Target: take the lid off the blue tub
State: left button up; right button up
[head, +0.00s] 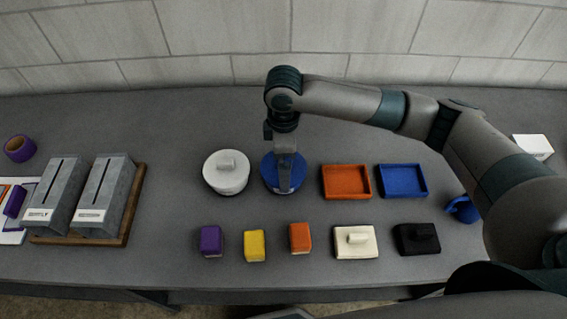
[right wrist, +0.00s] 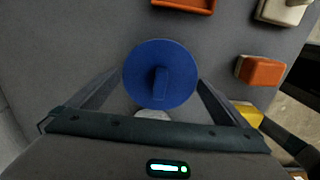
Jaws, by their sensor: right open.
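The blue tub (head: 270,183) is round and stands on the grey table, right of a white lidded tub. Its round blue lid (right wrist: 137,78) with a raised bar handle (right wrist: 161,83) fills the middle of the right wrist view. My right gripper (head: 285,180) points down over the blue tub and hides part of it in the head view. In the right wrist view its fingers (right wrist: 160,88) are spread apart, one to each side of the lid, with nothing held. I cannot tell how high the fingertips are above the handle. My left gripper is not in view.
The white tub (head: 226,178) stands close on the left. Orange (head: 346,182) and blue (head: 402,181) trays lie to the right. Purple, yellow and orange blocks (head: 300,238), a cream lidded box (head: 356,245) and a black one (head: 416,240) line the front. Grey slotted boxes (head: 105,195) stand left.

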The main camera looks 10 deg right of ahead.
dwell(0.3)
jog(key=c, duration=0.7)
jog(key=shift+r+b, duration=0.35)
jog(key=shift+r, duration=0.15)
jog(key=r+b, duration=0.1)
jog(key=r, duration=0.2)
jog(key=shift+s+r, duration=0.1)
jog(key=shift+s, duration=0.1)
jog(key=s+d+r+b, duration=0.1)
jog(key=s+d+r, duration=0.1)
jog(key=s, duration=0.3)
jog(key=s+d+r+b, duration=0.1)
jog(key=s+d+r, duration=0.1)
jog(key=s+r, duration=0.3)
jog(key=shift+s+d+b, duration=0.15)
jog(key=shift+d+b, duration=0.1)
jog(key=shift+b, duration=0.15)
jog(key=shift+f, duration=0.1)
